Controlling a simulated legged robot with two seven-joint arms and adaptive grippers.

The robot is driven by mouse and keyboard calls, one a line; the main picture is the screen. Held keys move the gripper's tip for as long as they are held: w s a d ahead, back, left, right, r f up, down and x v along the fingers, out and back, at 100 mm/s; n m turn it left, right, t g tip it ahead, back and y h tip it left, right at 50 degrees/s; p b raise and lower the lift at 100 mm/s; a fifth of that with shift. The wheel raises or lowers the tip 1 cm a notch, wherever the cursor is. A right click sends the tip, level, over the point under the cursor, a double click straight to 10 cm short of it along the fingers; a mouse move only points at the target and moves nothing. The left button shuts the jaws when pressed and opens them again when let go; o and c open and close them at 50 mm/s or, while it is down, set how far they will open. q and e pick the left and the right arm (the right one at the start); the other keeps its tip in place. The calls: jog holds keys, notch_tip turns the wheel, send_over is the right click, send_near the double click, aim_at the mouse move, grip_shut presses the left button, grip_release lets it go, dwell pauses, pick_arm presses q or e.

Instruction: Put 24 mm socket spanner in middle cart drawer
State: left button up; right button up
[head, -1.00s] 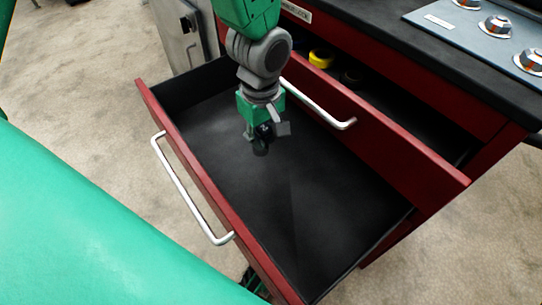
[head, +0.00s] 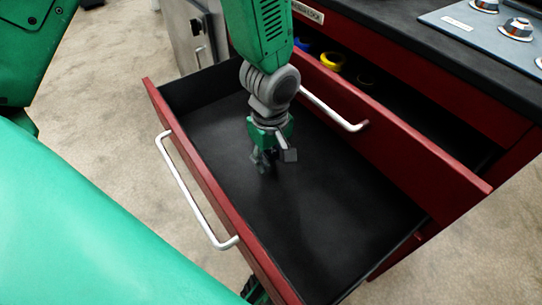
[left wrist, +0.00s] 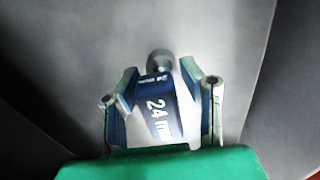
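The 24 mm socket spanner (left wrist: 162,112) is blue with white "24 mm" lettering and a dark round end. In the left wrist view it lies between the two fingers of my left gripper (left wrist: 160,88), with narrow gaps at its sides. In the head view the left gripper (head: 274,158) points down inside the wide-open red cart drawer (head: 330,215), over its black floor. Its fingers look spread. The spanner shows only as a dark shape at the fingertips, and I cannot tell whether it touches the floor. My right gripper is out of view.
An upper drawer (head: 400,135) is partly open behind, with a yellow roll (head: 331,61) and a blue one inside. Silver handles (head: 190,195) stick out from the drawer fronts. A black worktop with a knob panel (head: 480,25) is at upper right. The drawer floor is otherwise clear.

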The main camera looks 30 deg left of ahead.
pick_arm(q)
jog(key=shift+r, duration=0.15)
notch_tip(320, 180, up, 12)
jog(key=p, duration=0.5)
dwell(0.4)
